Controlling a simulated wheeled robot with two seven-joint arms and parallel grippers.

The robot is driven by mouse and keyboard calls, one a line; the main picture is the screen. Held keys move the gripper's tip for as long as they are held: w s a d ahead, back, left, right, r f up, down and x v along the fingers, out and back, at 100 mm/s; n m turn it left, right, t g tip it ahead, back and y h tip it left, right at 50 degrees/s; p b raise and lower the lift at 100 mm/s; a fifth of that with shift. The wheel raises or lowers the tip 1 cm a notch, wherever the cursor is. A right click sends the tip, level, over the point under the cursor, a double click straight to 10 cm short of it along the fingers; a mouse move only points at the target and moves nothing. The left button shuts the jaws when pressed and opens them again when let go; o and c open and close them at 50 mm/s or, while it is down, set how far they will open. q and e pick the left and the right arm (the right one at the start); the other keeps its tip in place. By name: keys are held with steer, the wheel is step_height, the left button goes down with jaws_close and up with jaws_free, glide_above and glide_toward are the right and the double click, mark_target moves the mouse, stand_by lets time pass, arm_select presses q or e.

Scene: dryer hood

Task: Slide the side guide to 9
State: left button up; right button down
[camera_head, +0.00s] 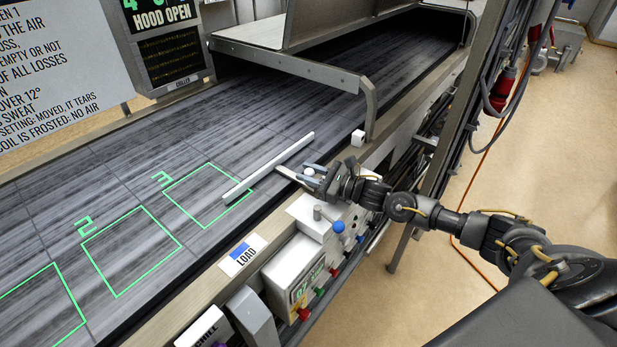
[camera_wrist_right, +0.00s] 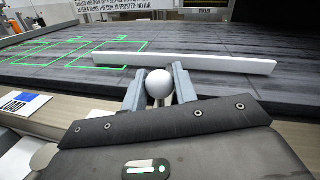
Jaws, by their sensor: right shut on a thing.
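The side guide (camera_head: 268,166) is a long white bar lying across the grey belt, with one end over the green square marked 3. It also shows in the right wrist view (camera_wrist_right: 200,63). My right gripper (camera_head: 307,177) is at the belt's near edge, shut on a white round knob (camera_wrist_right: 159,83) between its two fingers. The knob sits just in front of the bar; how the two join is hidden. No mark for 9 is readable. My left gripper is not in view.
The belt (camera_head: 120,168) carries green squares numbered 2 and 3. A metal hood (camera_head: 290,68) stands over its far end. A small white block (camera_head: 358,137) is on the rail.

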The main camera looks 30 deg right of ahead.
steer(key=c, duration=1.5)
jaws_free()
steer(key=shift+w+r, duration=0.1)
steer(key=shift+r, duration=0.05)
steer(key=o, duration=0.4)
steer(key=shift+w, duration=0.1)
steer(key=shift+c, duration=0.2)
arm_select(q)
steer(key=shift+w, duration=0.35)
arm_select(e)
steer(key=b+v, duration=0.1)
steer(key=v, duration=0.2)
steer(key=b+v, duration=0.1)
steer(key=v, duration=0.2)
steer(key=b+v, duration=0.2)
steer(key=v, duration=0.1)
steer(key=shift+s+d+f, duration=0.15)
steer(key=shift+s+f, duration=0.05)
steer(key=shift+f, duration=0.1)
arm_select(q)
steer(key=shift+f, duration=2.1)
arm_select(e)
steer(key=shift+s+d+r, duration=0.2)
steer(key=shift+s+d, duration=0.2)
steer(key=shift+s, duration=0.15)
